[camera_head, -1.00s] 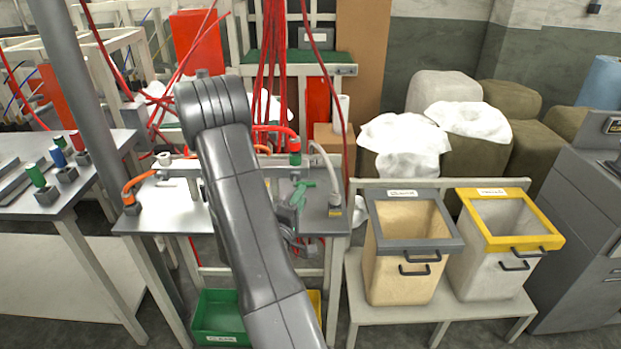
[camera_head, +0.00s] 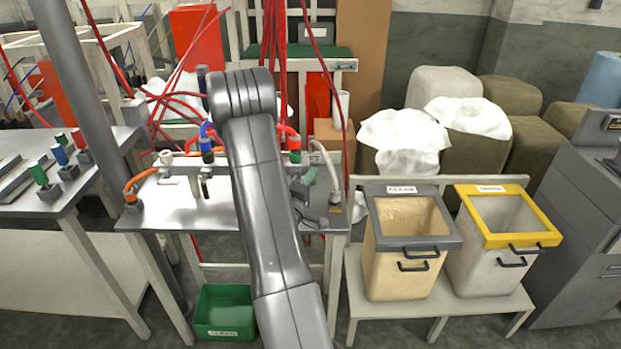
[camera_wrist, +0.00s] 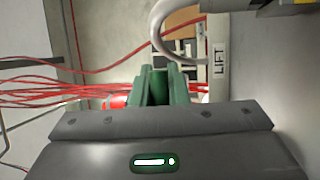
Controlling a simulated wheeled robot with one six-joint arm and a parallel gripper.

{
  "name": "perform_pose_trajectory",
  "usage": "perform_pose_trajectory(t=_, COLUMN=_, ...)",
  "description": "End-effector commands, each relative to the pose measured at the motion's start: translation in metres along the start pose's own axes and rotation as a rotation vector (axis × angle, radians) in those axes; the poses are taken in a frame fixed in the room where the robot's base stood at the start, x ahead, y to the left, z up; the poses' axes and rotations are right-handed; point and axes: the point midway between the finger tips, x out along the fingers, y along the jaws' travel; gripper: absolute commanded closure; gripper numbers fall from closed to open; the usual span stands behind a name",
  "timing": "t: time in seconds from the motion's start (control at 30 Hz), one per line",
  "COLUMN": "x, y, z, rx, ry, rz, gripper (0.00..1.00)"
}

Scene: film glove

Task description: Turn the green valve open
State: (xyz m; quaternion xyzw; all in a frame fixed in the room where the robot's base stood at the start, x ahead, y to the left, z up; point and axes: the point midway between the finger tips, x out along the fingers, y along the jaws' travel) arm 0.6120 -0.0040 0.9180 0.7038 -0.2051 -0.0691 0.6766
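The green valve (camera_head: 308,177) shows as a small green handle just right of my arm, at the right side of the grey bench. It is partly hidden. My gripper (camera_head: 298,192) is beside or at this handle, mostly behind my own arm. In the wrist view a green upright piece with a green plate on each side, seemingly the valve handle (camera_wrist: 160,88), stands straight ahead of the grey gripper body. It is very close or touching. I cannot make out separate fingertips or whether they grip it. A green fitting with a red hose (camera_head: 295,150) stands behind the valve.
A blue fitting with a blue hose (camera_head: 207,148) and an orange hose (camera_head: 138,185) are left on the bench. A pale curved hose (camera_head: 330,165) stands close right of the valve. Two bins, grey-rimmed (camera_head: 408,246) and yellow-rimmed (camera_head: 508,238), are farther right. A green crate (camera_head: 222,318) is below.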

Motion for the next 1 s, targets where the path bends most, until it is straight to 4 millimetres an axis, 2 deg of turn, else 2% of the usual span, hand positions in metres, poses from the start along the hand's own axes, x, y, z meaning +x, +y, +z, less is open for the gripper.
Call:
perform_pose_trajectory(t=0.47, x=-0.001, y=-0.004, z=0.000, rx=0.076, ry=-0.017, rz=-0.030, gripper=1.00)
perform_pose_trajectory(t=1.0, x=-0.006, y=-0.023, z=-0.003, rx=0.497, ry=-0.107, rz=-0.203, gripper=1.00)
